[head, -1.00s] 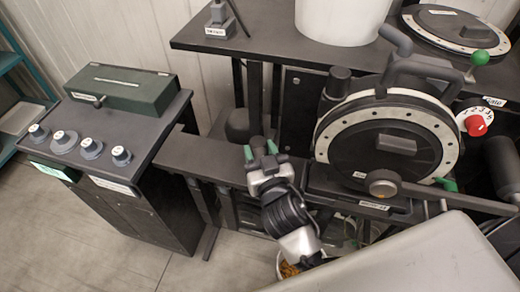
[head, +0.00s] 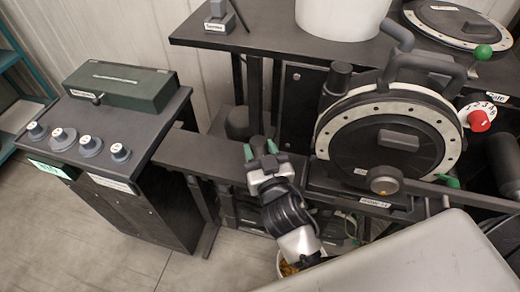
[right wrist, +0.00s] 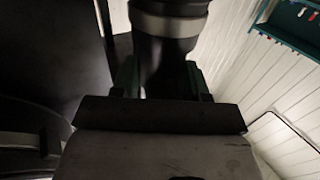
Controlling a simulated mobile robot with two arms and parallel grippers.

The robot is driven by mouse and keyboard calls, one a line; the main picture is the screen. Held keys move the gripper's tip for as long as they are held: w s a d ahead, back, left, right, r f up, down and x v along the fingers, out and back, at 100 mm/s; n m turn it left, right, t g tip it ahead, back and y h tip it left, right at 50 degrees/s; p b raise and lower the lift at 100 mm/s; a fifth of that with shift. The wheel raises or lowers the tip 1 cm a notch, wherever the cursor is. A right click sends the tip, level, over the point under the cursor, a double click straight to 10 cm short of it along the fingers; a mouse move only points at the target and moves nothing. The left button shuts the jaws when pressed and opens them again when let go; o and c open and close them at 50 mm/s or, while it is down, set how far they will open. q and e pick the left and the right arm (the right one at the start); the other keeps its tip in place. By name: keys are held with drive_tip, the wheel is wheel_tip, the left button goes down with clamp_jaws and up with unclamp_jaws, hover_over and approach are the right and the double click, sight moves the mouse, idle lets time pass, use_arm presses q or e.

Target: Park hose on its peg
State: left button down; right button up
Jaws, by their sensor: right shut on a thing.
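My right gripper (head: 262,151) is in the middle of the head view, its green fingertips pointing away from me, near the dark ledge. It is shut on a dark cylindrical piece, seemingly the hose end (head: 258,144). In the right wrist view this piece (right wrist: 169,55) is dark with a pale grey band (right wrist: 168,24), between the green fingers (right wrist: 160,80). The rest of the hose is hard to make out. I cannot identify the peg with certainty. My left gripper is not in view.
The seed meter (head: 345,140), with a pale dotted ring and a lever handle, stands right of the gripper. A dark table (head: 235,40) with a white bucket (head: 340,18) is behind. A knobbed console (head: 150,125) stands left. Floor is clear at lower left.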

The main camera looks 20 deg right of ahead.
drive_tip(key=shift+f+b, duration=0.4)
drive_tip(key=shift+f, duration=0.05)
drive_tip(key=o, duration=1.2)
drive_tip(key=shift+c, duration=0.2)
